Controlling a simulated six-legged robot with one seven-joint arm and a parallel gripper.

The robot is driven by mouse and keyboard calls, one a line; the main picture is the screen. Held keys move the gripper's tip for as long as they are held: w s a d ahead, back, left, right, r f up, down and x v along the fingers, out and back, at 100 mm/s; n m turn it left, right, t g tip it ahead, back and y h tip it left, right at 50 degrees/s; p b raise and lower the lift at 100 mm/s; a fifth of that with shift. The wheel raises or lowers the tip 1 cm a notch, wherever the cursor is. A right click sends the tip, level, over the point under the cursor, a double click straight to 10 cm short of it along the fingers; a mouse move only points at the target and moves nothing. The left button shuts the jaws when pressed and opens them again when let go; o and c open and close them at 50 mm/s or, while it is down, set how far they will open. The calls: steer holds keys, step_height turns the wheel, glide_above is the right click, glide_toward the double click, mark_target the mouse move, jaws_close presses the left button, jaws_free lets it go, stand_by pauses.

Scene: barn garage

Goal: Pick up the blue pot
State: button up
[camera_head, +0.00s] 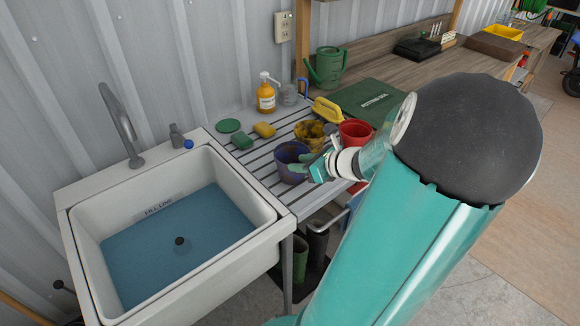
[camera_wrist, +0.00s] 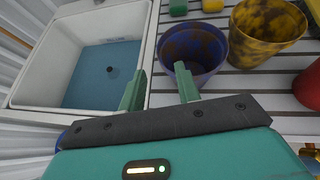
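The blue pot (camera_head: 287,153), dark blue with brownish smudges, stands upright on the slatted drainboard right of the sink. It also shows in the wrist view (camera_wrist: 219,62), its open top facing up. My gripper (camera_head: 297,163) is at the pot's right side in the head view, partly covering it. In the wrist view my gripper (camera_wrist: 159,68) is open with nothing between its fingers. One finger overlaps the pot's rim and opening; the other is left of the pot, by the sink edge. Whether the overlapping finger is inside the pot or above it, I cannot tell.
A yellow-stained pot (camera_head: 309,134) and a red pot (camera_head: 355,133) stand close by the blue pot. The white sink (camera_head: 262,215) holds blue water. Sponges (camera_head: 264,130), a soap bottle (camera_head: 266,97) and a green watering can (camera_head: 328,68) are behind.

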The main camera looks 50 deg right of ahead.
mark_target(281, 162)
steer(key=shift+x, duration=4.15)
steer(key=shift+d, duration=0.1)
jaws_close()
